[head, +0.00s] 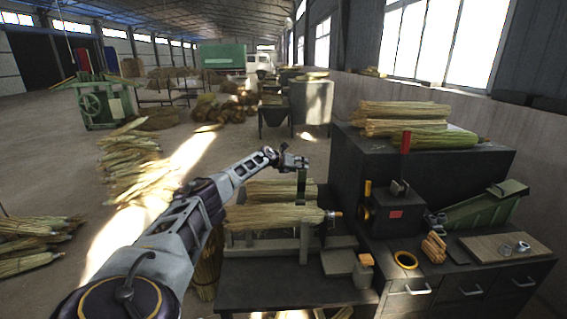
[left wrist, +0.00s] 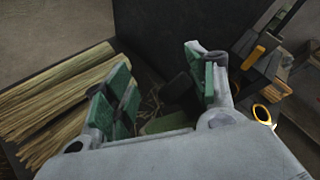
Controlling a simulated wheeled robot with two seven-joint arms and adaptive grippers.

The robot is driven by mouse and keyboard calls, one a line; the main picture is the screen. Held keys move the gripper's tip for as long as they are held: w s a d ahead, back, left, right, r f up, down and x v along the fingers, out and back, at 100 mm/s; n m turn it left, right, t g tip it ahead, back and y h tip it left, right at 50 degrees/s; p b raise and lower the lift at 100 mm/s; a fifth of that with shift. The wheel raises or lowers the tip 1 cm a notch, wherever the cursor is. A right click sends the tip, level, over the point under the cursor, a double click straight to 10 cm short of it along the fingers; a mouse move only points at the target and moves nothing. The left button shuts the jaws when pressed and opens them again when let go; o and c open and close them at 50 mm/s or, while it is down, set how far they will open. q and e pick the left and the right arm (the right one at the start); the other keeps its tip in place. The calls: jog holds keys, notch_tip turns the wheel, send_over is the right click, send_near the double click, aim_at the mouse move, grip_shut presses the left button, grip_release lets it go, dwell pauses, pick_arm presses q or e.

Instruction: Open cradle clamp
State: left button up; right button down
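The cradle (head: 270,240) stands on the dark bench with a straw bundle (head: 265,216) lying across it. In the left wrist view, my left gripper (left wrist: 160,78) is open, with green-padded fingers spread apart. A dark knob or handle (left wrist: 180,91) and a green piece (left wrist: 163,123) show between the fingers, nearer the right finger. I cannot tell whether they touch. The clamp's lower part is hidden by the bundle. My right gripper is not in view.
Straw bundles (left wrist: 50,105) lie beside the gripper. A dark machine with a red-topped lever (head: 405,143) stands right of the cradle. A yellow ring (head: 405,260) and a wooden board (head: 505,247) lie on the bench. The floor at left holds straw piles (head: 130,165).

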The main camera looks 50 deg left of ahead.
pick_arm(q)
jog(key=v, duration=1.1)
jog(key=shift+a, duration=0.25)
dwell(0.6)
jog(key=shift+w, duration=0.1)
